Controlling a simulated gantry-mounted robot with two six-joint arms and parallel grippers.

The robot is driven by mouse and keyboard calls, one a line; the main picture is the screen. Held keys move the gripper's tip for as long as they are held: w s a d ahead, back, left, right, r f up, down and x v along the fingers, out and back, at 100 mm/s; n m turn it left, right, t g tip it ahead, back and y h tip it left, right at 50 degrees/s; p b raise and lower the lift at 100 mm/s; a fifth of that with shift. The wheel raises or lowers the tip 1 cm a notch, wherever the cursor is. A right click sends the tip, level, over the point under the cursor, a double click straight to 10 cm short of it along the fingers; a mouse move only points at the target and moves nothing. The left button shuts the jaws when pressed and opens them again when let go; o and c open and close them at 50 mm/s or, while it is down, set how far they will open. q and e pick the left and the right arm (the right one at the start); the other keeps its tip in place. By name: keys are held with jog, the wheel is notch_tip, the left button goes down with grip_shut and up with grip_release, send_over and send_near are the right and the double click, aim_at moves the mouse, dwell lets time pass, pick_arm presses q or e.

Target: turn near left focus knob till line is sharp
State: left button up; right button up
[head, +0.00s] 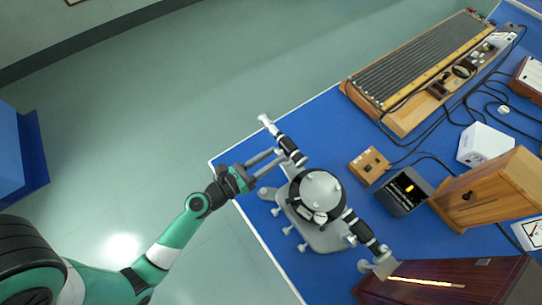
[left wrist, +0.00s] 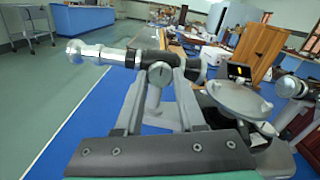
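The grey spectrometer (head: 322,238) stands near the bench's left corner with a round table on top. Its near left tube (head: 292,149) points up-left, and in the left wrist view this tube (left wrist: 112,55) runs across the picture. The round grey focus knob (left wrist: 160,74) is on the tube's side. My left gripper (head: 285,157) reaches the tube from the left. In the left wrist view its fingertips (left wrist: 161,76) stand apart on either side of the knob; whether they press on it is unclear. A small dark screen (head: 404,191) shows a yellow patch. My right gripper is out of view.
A small wooden box (head: 369,164), a white box (head: 486,146) and a wooden cabinet (head: 492,190) stand to the right. A lit slit shows on a dark brown case (head: 450,279). Cables cross the blue bench top (head: 330,112). Open floor lies left of the bench.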

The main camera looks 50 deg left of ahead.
pick_arm(q)
grip_shut()
jog(key=shift+m, duration=0.4)
jog(key=m+b, duration=0.1)
jog(key=m, duration=0.4)
jog(key=shift+m, duration=0.3)
jog(key=m+b, duration=0.1)
jog(key=m, duration=0.4)
jog(key=shift+m, duration=0.4)
jog(key=o, duration=0.6)
grip_release()
jog(key=shift+o, duration=0.2)
